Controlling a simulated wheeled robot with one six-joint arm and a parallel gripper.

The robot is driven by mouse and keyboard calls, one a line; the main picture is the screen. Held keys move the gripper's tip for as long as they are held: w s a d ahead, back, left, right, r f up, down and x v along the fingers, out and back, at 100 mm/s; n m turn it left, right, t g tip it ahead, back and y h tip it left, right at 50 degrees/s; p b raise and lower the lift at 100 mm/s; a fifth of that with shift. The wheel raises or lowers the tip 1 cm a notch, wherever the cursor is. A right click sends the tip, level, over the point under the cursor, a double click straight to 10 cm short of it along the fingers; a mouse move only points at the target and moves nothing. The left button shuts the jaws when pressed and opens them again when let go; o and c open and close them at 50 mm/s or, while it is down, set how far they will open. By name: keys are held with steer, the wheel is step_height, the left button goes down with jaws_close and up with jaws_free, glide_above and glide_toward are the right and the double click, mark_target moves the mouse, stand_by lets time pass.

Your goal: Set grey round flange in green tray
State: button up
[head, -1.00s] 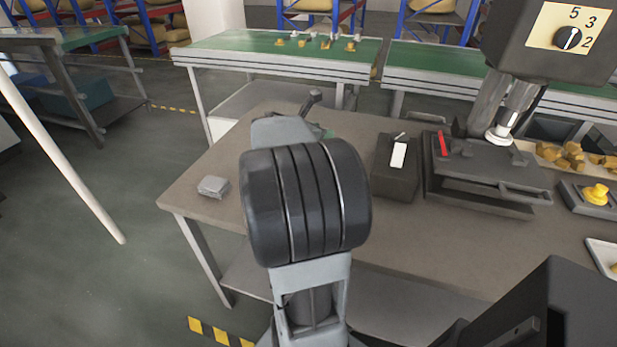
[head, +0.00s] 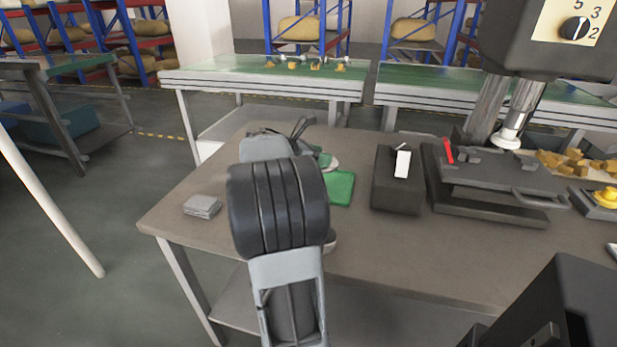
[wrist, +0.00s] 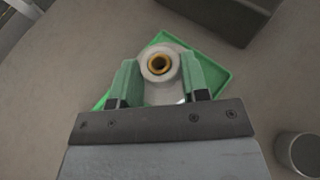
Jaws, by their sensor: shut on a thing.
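The grey round flange, with a brass-coloured ring around its centre hole, shows in the wrist view (wrist: 159,64). My gripper (wrist: 161,80) has its green fingers shut on the flange, one on each side. The green tray (wrist: 216,76) lies below and around the flange in the wrist view, turned at an angle. Whether the flange touches the tray floor, I cannot tell. In the head view the tray (head: 341,188) lies on the brown table, partly hidden by my arm. My arm also hides most of the gripper there.
A dark box (head: 397,182) stands right of the tray, with a dark press machine (head: 490,185) beyond it. A grey cylinder (wrist: 299,153) stands at lower right in the wrist view. A small grey block (head: 202,206) lies near the table's left edge.

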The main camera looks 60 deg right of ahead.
steer(key=shift+w+f+b, duration=0.35)
steer(key=shift+w+f, duration=1.2)
steer(key=shift+f, duration=0.25)
steer(key=shift+w+d+f+b, duration=0.15)
steer(key=shift+f+b, duration=0.3)
steer(key=shift+f, duration=1.25)
steer(key=shift+f, duration=0.15)
steer(key=o, duration=1)
steer(key=shift+o, duration=0.2)
steer(key=shift+w+a+r, duration=0.15)
steer(key=shift+a+r, duration=0.05)
steer(key=shift+r, duration=0.1)
steer(key=p+v, duration=0.2)
steer(key=v, duration=0.9)
steer(key=shift+w+a, duration=0.1)
steer(key=shift+a, duration=0.25)
